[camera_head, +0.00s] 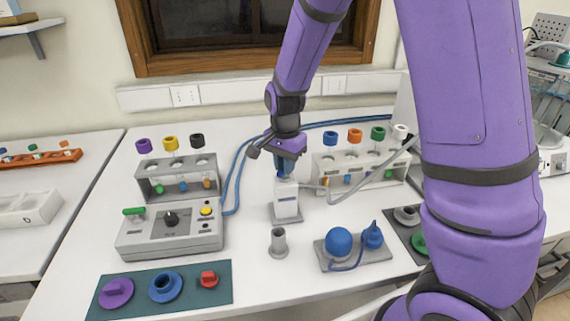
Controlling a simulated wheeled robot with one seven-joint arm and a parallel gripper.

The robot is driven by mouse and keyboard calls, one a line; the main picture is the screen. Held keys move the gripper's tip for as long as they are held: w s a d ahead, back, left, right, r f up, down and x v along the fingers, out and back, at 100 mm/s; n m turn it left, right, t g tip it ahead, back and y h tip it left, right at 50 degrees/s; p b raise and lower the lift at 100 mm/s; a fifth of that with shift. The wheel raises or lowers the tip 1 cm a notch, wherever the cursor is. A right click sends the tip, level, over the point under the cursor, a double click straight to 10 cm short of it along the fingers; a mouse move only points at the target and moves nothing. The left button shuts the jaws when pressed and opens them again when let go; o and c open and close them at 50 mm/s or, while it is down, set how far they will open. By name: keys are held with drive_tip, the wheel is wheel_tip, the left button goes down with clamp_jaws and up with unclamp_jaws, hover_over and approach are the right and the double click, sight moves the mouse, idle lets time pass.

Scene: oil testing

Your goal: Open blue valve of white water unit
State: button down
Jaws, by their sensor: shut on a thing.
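The white water unit (286,203) stands upright on a small grey base in the middle of the table. Its blue valve (281,171) is on top, partly hidden by my gripper. My gripper (280,158) points down from above and is shut on the blue valve. The fingertips are small in this view, and the valve's exact turn position cannot be told.
A grey control box (170,231) and a vial rack (179,180) stand to the left. Another rack (360,172) is close on the right. A small grey cup (278,243) and a blue bulb (338,241) are in front. A blue hose (240,165) runs behind.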

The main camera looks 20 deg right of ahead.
drive_tip(key=n, duration=0.4)
drive_tip(key=shift+n, duration=2.5)
drive_tip(key=c, duration=1.1)
unclamp_jaws()
drive_tip(key=shift+r, duration=5.4)
